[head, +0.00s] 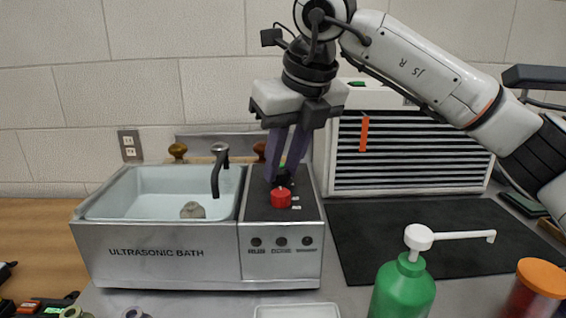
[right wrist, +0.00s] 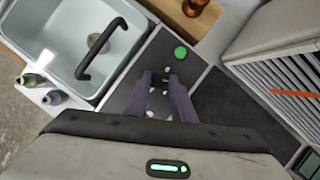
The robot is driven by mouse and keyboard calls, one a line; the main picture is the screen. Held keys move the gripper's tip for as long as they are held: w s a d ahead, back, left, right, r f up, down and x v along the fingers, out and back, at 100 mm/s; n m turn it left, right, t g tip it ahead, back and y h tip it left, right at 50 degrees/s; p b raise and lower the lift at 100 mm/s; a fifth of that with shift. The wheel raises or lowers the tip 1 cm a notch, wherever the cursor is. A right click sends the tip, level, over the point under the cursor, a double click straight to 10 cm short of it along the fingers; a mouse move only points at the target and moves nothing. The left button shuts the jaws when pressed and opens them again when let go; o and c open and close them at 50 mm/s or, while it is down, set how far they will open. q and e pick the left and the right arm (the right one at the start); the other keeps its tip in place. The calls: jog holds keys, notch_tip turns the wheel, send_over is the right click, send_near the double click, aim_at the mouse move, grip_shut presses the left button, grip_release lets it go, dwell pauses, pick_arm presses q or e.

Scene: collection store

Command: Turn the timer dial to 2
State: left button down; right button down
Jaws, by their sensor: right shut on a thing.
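The ultrasonic bath (head: 165,270) stands on the bench with its control panel (head: 255,208) on the right side. My right gripper (head: 280,176) comes down from above onto this panel. Its fingers are shut on the black timer dial (head: 284,180), mostly hidden between them. In the right wrist view the gripper (right wrist: 163,80) covers the dial, and a few white marks show around the fingers. The dial's setting cannot be read. A red knob (head: 281,198) is in front of the dial, and a green button (right wrist: 180,53) is behind it. My left gripper is not seen.
The basin (head: 135,207) holds a grey stone-like lump (head: 192,210), with a dark tap (head: 217,175) over it. A green pump bottle (head: 403,290) and an orange-lidded jar (head: 540,278) stand front right. A louvred unit (head: 410,160) is behind a dark mat (head: 410,240).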

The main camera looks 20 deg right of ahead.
jog(key=c, duration=1.5)
grip_release()
jog(key=v, duration=1)
jog(key=shift+r+p, duration=0.2)
jog(key=shift+p, duration=0.2)
